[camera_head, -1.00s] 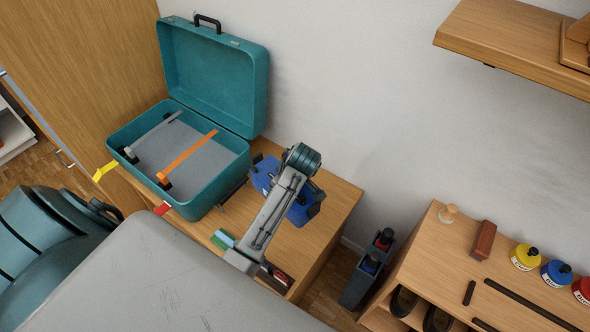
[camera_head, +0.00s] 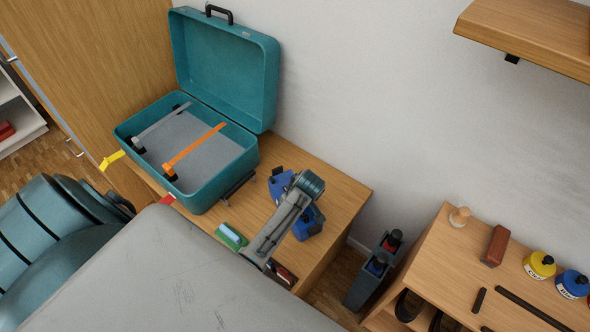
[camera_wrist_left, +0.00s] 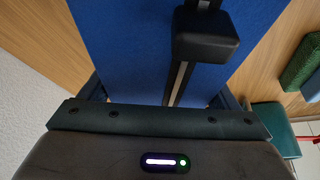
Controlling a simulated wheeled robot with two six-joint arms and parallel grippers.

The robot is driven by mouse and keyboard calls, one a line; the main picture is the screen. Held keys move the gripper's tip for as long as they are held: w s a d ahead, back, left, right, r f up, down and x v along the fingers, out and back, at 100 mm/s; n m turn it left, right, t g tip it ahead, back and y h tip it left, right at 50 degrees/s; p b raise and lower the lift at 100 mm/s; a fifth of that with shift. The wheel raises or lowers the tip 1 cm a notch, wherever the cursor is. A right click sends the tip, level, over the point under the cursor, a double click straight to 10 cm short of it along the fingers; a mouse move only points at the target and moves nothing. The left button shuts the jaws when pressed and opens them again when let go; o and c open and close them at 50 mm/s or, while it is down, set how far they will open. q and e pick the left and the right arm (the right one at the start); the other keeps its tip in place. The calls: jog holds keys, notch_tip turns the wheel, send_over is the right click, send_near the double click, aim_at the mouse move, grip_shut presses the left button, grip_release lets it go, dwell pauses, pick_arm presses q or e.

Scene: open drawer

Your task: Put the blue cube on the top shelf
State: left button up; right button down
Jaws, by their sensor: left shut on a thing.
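The blue cube (camera_head: 283,191) is in front of or over the wooden desk (camera_head: 345,195), right of the open teal suitcase. Part of it is hidden behind my left arm. My left gripper (camera_head: 297,196) is shut on it. I cannot tell whether the cube touches the desk. A wooden wall shelf (camera_head: 530,40) juts in at the upper right. My right gripper is not in view.
The teal suitcase (camera_head: 189,200) stands on the desk's left part. A green item (camera_head: 228,236) lies at the near edge. A dark caddy (camera_head: 362,290) stands between the desk and a low wooden cabinet (camera_head: 440,255) with bottles. The wall below the shelf is bare.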

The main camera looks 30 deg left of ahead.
pick_arm(q)
jog(key=shift+f, duration=0.55)
jog(key=shift+f, duration=0.1)
jog(key=o, duration=1.2)
jog(key=shift+c, duration=0.2)
